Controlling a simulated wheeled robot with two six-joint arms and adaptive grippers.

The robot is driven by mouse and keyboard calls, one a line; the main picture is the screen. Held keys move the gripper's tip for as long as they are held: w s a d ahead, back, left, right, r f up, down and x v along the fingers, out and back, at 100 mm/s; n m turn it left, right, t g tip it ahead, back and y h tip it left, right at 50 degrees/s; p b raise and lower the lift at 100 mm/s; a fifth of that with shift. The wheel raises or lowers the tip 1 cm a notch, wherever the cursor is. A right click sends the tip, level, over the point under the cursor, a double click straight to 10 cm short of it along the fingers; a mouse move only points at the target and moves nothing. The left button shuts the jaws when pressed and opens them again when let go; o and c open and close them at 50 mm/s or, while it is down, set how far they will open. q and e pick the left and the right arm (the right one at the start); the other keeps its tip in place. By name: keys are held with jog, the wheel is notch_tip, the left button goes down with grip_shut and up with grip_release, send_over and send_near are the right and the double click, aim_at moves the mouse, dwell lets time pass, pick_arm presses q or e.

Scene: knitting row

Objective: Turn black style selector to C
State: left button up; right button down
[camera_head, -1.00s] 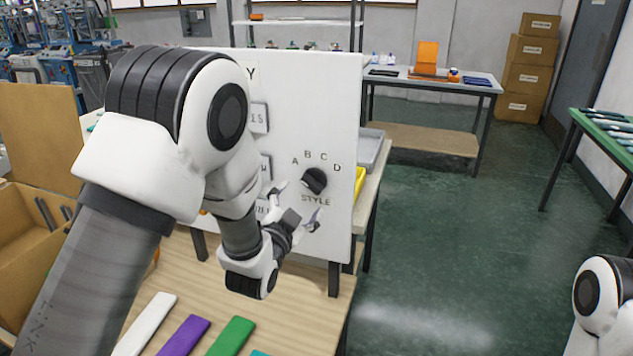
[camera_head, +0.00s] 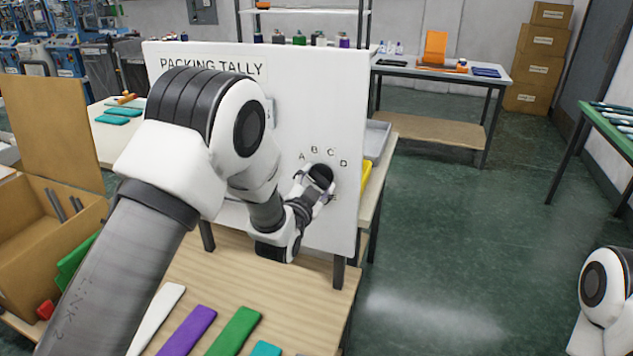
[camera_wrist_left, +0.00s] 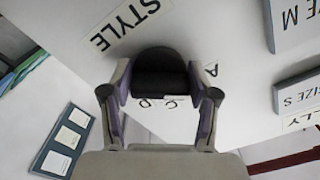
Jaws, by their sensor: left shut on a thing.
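The black style selector (camera_head: 320,173) is a round knob on the white upright board (camera_head: 345,225), with the letters A, B, C and D arched above it. My left gripper (camera_head: 314,184) is at the knob and shut on its sides. In the left wrist view the black knob (camera_wrist_left: 160,75) sits between the two fingers of the gripper (camera_wrist_left: 161,92). A, C and D show around it there; B is hidden. The STYLE label (camera_wrist_left: 125,22) shows beside the knob. I cannot make out which letter the knob points to. My right gripper is out of view.
The board stands on a wooden table (camera_head: 315,285) with white, purple and green strips (camera_head: 235,332) in front. A cardboard box (camera_head: 35,235) is at the left. A yellow bin (camera_head: 366,180) and grey tray (camera_head: 377,140) sit behind the board's right edge. Open floor lies to the right.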

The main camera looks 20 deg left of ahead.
pick_arm(q)
jog(key=shift+f+m+b, duration=0.1)
jog(key=shift+m+b, duration=1.05)
jog(key=shift+m, duration=0.15)
jog(key=m+b, duration=0.3)
jog(key=m, duration=0.1)
jog(key=shift+a+m, duration=0.1)
jog(key=shift+m, duration=0.2)
jog(key=m+b, duration=0.2)
jog(key=m, duration=0.2)
jog(key=shift+r, duration=0.2)
jog(key=shift+r+m+b, duration=0.15)
jog(key=shift+m+b, duration=0.55)
jog(key=shift+m, duration=0.8)
jog(key=o, duration=1.1)
jog(key=shift+s, duration=0.15)
